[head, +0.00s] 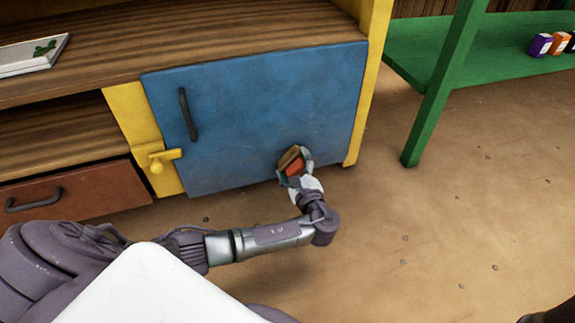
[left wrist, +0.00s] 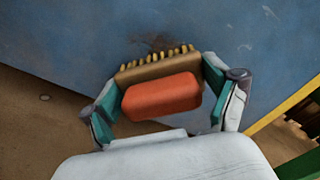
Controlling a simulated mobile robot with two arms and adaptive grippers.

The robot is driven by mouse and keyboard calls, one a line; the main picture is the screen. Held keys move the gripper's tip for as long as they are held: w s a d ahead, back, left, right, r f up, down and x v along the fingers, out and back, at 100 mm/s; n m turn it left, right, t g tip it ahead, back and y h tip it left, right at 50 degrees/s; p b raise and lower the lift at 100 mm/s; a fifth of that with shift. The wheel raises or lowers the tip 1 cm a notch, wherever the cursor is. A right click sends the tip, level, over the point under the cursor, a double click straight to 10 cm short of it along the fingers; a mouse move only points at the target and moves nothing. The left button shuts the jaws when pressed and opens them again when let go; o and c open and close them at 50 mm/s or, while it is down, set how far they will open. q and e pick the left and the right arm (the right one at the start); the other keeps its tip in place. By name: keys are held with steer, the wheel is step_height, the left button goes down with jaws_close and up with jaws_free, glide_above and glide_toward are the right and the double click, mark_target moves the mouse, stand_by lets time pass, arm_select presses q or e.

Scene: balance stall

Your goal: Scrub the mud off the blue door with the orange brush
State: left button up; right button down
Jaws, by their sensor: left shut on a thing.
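The blue door (head: 265,105) is the shut front of a cabinet, with a dark handle (head: 187,115) at its left. My left gripper (head: 294,166) is shut on the orange brush (head: 294,168), low near the door's bottom right. In the left wrist view the orange brush (left wrist: 160,96) sits between the fingers, its bristles toward the blue door (left wrist: 110,40). A small brown mud smear (left wrist: 158,44) shows on the door just beyond the bristles. I cannot tell whether the bristles touch it. In the head view the mud is not visible.
The brown floor (head: 440,220) between is mostly clear.

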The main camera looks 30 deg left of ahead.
mark_target(310, 151)
arm_select(q)
steer(key=shift+w+d, duration=0.95)
steer(key=shift+w, duration=0.3)
steer(key=shift+w+d, duration=1.05)
steer(key=shift+w+r, duration=0.1)
steer(key=shift+a, duration=0.15)
